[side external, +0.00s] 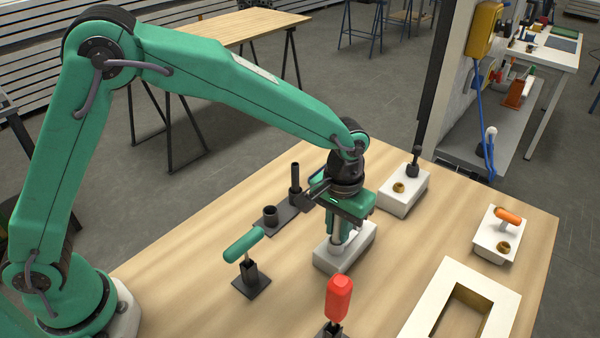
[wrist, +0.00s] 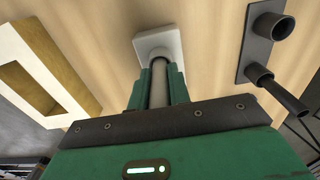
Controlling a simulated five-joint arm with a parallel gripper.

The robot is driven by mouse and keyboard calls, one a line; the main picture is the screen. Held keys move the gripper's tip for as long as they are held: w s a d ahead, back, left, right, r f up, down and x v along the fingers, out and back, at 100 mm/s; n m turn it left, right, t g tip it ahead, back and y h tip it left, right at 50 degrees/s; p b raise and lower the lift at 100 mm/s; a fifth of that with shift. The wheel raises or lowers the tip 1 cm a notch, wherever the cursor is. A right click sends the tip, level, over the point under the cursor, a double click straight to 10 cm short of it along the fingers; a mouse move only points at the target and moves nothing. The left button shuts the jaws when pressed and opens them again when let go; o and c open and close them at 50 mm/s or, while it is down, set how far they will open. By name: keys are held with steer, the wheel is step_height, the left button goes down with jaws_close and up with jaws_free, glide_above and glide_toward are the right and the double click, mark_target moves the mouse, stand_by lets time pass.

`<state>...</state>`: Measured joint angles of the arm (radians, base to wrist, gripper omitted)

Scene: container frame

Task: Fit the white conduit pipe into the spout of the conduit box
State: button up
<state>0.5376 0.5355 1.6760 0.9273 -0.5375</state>
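My gripper (side external: 347,232) points down over a white block (side external: 325,260) near the middle of the table. In the wrist view its two green fingers (wrist: 160,88) are on both sides of a pale grey-white pipe (wrist: 159,86) and appear to touch it. The pipe stands between the fingers and runs toward the white block (wrist: 172,42). Whether its lower end sits in the block or just above it is hidden. Two other white boxes have brass ring spouts: one behind to the right (side external: 403,204), one at the far right (side external: 490,245). I cannot tell which is the conduit box.
A dark rack (side external: 284,224) with upright tubes stands left of my gripper. A green-handled tool (side external: 243,245) and a red-handled tool (side external: 339,298) stand in dark holders in front. A white frame (side external: 422,318) with a rectangular opening lies front right. Bare table separates them.

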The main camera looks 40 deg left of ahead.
steer(key=o, duration=0.4)
steer(key=shift+f, duration=0.1)
steer(key=shift+o, duration=0.2)
steer(key=shift+r, duration=3.9)
steer(key=shift+r, duration=3)
